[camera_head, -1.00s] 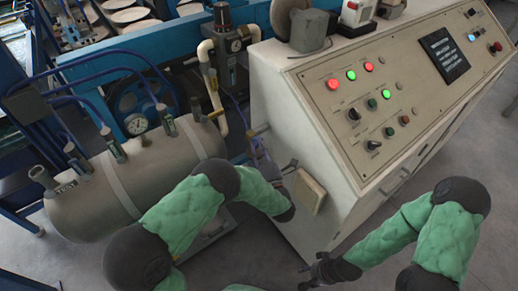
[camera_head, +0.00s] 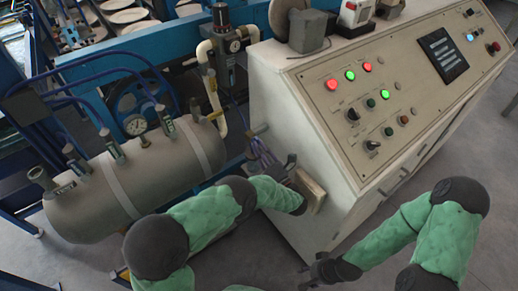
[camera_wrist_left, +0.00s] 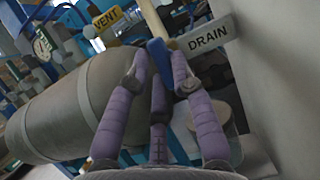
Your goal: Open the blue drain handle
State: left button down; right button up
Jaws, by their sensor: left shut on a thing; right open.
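The blue drain handle (camera_wrist_left: 158,52) shows in the left wrist view beside a grey DRAIN sign (camera_wrist_left: 208,38). My left gripper (camera_wrist_left: 160,68), with purple fingers, is shut on the handle, which sits between its fingertips. In the head view my left gripper (camera_head: 268,158) is beside the left side of the console, right of the grey tank; the handle cannot be made out clearly there. My right gripper (camera_head: 312,272) is open and empty, low over the floor in front of the console.
The grey tank (camera_head: 150,180) with gauge and valves lies left of my left arm. The beige console (camera_head: 300,150) with lit buttons stands to the right, with a small box on its side. A yellow VENT sign (camera_wrist_left: 108,19) is near the handle. Grey floor is clear at the right.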

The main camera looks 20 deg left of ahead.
pick_arm(q)
jog(key=shift+n, duration=0.4)
jog(key=c, duration=1.1)
grip_release()
jog(key=shift+o, duration=0.2)
jog(key=v, duration=0.7)
jog(key=shift+d+f, duration=0.2)
jog(key=shift+d, duration=0.05)
